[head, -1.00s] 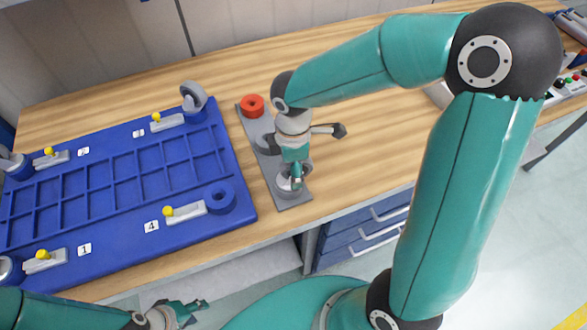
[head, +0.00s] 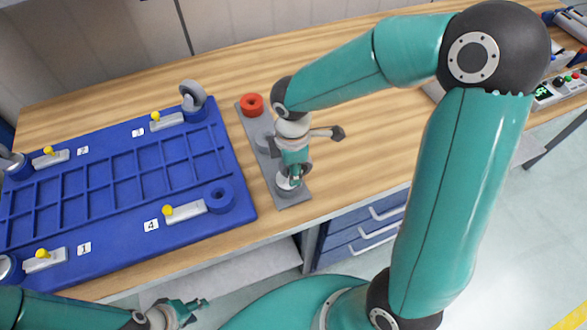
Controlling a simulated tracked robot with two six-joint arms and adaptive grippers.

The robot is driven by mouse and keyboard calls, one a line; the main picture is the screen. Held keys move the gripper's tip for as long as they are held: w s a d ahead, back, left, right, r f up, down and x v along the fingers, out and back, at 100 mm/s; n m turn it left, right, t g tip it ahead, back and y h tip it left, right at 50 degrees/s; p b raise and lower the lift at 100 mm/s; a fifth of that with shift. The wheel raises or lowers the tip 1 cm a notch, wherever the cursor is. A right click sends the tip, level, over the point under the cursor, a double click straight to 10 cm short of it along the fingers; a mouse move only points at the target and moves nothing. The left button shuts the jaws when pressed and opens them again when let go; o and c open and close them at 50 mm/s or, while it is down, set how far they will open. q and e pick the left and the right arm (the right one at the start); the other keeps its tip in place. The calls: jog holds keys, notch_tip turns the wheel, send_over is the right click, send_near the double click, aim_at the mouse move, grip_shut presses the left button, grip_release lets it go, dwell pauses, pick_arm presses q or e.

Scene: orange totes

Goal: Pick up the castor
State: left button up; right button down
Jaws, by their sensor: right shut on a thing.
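A grey castor (head: 286,187) stands at the front end of a narrow grey plate (head: 292,201) on the bench. My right gripper (head: 294,178) points down at it and is shut on its upper part. The gripper hides much of the castor, and I cannot tell whether it has left the plate. My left gripper (head: 192,311) is low at the bottom of the view, in front of the bench, open and empty.
A blue tote base (head: 120,250) lies left of the plate. Its near-right corner has an empty round socket (head: 221,197) beside a yellow-knobbed clamp (head: 185,208). Another castor (head: 193,95) stands at its far-right corner. A red ring (head: 252,104) sits on the plate's far end.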

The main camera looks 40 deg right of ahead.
jog(key=shift+r, duration=0.1)
notch_tip(320, 180, up, 20)
dwell(0.6)
dwell(0.4)
